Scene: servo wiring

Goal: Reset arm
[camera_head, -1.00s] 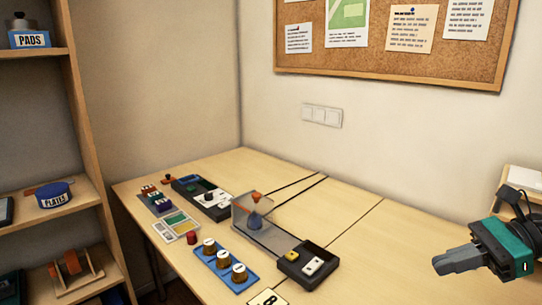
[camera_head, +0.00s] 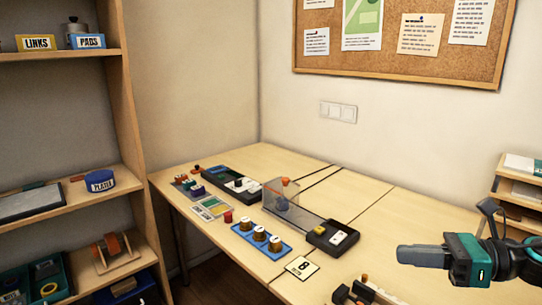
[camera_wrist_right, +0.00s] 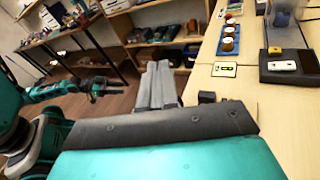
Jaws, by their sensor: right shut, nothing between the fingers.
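My right gripper (camera_head: 402,256) is grey with a teal body. It is shut and empty, held out above the right part of the table in the head view. In the right wrist view its grey fingers (camera_wrist_right: 158,80) lie together beside the table's edge. My left arm shows at the left of the right wrist view, with its gripper (camera_wrist_right: 104,88) small and dark over the floor; I cannot tell if its jaws are apart. My left gripper is not in the head view.
Shelves (camera_head: 120,100) stand left; a wooden rack (camera_head: 510,190) stands right.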

